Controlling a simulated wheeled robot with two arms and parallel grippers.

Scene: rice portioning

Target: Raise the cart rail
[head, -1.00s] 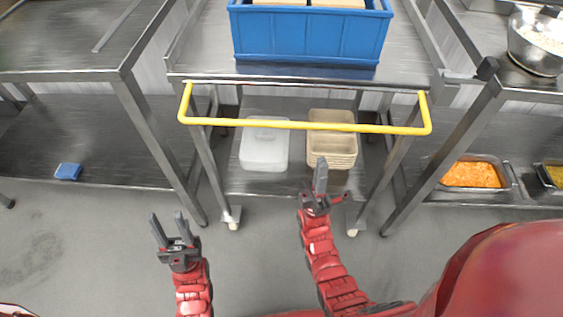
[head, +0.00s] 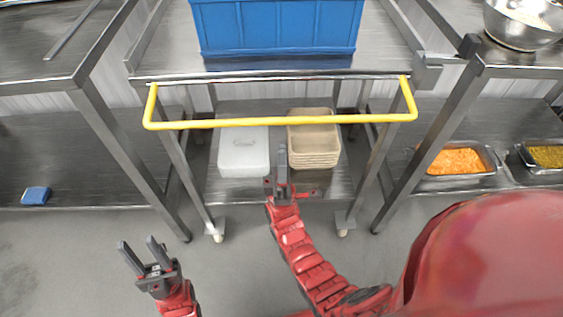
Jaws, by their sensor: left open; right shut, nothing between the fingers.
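The cart rail is a yellow bar (head: 250,122) across the front of the metal cart (head: 380,50). It hangs out in front of the cart's top edge, joined at both ends by short side arms. My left gripper (head: 142,252) is open and empty, low and left, in front of the cart and apart from the rail. My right gripper (head: 281,168) is shut with nothing in it. In the picture it lies below the rail's middle, over the cart's lower shelf, and does not appear to touch the rail.
A blue crate (head: 280,28) stands on the cart top. A white lidded box (head: 243,152) and stacked beige trays (head: 313,145) sit on its lower shelf. Metal tables flank the cart, with a steel bowl (head: 522,24), an orange food pan (head: 455,162) and a blue sponge (head: 35,196).

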